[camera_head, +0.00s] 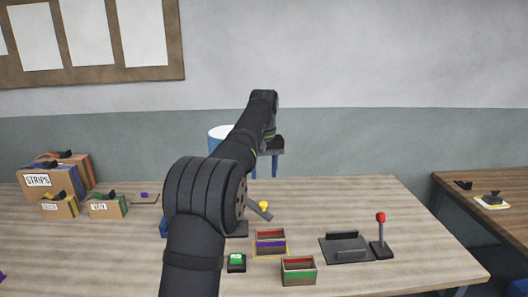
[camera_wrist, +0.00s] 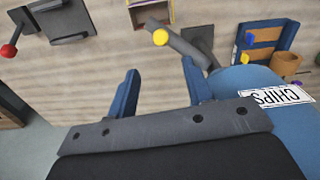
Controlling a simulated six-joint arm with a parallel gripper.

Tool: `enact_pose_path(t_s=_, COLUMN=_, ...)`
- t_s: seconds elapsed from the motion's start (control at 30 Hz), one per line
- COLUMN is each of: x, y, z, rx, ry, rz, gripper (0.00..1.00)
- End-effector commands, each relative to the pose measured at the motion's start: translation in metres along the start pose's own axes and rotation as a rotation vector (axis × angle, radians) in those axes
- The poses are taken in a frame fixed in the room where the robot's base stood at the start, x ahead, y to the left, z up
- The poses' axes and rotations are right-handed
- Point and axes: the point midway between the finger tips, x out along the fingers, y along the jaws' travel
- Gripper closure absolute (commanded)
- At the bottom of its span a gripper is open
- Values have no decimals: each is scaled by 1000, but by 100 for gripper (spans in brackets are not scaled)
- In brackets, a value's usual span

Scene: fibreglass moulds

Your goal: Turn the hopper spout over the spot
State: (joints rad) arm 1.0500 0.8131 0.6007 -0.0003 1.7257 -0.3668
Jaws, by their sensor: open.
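The blue hopper (camera_wrist: 232,82) carries a CHIPS label in the wrist view; in the head view its upper part (camera_head: 216,136) shows left of my arm, which hides the rest. A grey bar, seemingly the spout (camera_wrist: 186,45), slants out low beside the hopper, with a yellow knob (camera_wrist: 160,37) on its end. The knob also shows in the head view (camera_head: 264,205). My gripper (camera_wrist: 162,85) is open and empty, its blue fingers apart. In the head view my gripper (camera_head: 266,170) hangs above the knob, not touching it. I cannot make out the spot.
Small open boxes (camera_head: 298,271) and a green button (camera_head: 236,262) stand in front of the knob. A red-knobbed lever (camera_head: 381,235) and a dark tray (camera_head: 346,248) are to the right. Labelled cartons (camera_head: 60,175) stand at left. The table's back right is clear.

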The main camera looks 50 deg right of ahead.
Motion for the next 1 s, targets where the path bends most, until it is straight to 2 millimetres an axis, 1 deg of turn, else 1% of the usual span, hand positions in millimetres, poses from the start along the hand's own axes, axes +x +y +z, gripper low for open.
enact_pose_path(t_s=0.03, x=-12, y=0, z=0, rx=0, ry=3, rz=1, gripper=53)
enact_pose_path(t_s=0.2, x=-42, y=0, z=0, rx=0, ry=3, rz=1, gripper=53)
enact_pose_path(t_s=0.4, x=-60, y=0, z=-1, rx=0, ry=2, rz=1, gripper=53)
enact_pose_path(t_s=0.6, x=-67, y=0, z=0, rx=0, ry=0, rz=0, gripper=53)
enact_pose_path(t_s=1.0, x=-67, y=0, z=0, rx=0, ry=0, rz=0, gripper=53)
